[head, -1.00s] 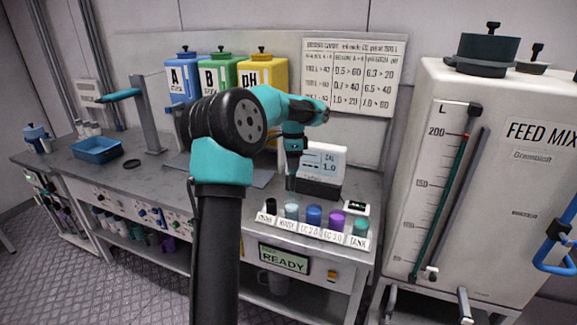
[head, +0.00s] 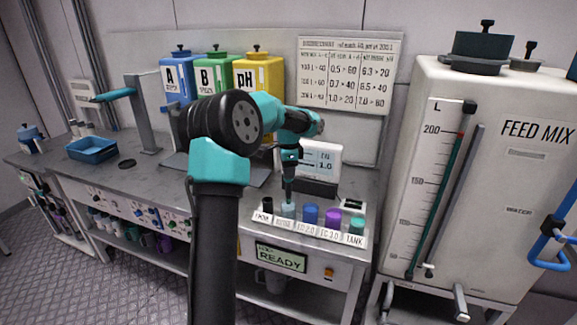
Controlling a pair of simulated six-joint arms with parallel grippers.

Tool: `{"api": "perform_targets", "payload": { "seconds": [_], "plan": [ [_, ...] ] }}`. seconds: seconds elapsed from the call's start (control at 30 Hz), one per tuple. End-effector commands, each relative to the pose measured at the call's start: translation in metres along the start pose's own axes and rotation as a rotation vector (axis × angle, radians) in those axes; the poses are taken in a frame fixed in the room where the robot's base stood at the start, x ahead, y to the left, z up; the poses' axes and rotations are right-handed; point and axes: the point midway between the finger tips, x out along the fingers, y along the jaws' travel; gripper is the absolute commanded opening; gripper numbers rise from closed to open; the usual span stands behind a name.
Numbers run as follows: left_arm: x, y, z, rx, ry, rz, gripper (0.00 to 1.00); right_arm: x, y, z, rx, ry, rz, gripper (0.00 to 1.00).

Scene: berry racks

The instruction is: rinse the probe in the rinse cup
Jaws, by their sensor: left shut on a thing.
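My left gripper (head: 289,168) points down over the front of the bench. It is shut on the probe (head: 288,191), a thin dark upright stick. The pale blue rinse cup (head: 288,210) stands second from the left in the labelled row. The probe's lower end meets the cup's mouth in the head view; how deep it sits inside cannot be made out. My right gripper is not in view.
Beside the rinse cup are a black holder (head: 267,204), a blue cup (head: 311,213), a purple cup (head: 333,217) and a teal tank cup (head: 356,225). A small display (head: 320,160) stands behind. The feed tank (head: 480,180) is at right.

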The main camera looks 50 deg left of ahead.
Motion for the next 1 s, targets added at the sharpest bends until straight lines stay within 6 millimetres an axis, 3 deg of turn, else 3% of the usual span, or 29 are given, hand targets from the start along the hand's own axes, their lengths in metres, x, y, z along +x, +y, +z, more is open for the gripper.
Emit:
{"api": "perform_targets", "payload": {
  "seconds": [0.6, 1.0],
  "plan": [
    [0.042, 0.000, 0.000, 0.001, -0.001, 0.001, 0.11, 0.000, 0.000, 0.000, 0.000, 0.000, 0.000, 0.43],
    [0.049, 0.000, 0.000, 0.000, -0.001, 0.000, 0.11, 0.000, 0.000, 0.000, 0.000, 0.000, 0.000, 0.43]
  ]
}}
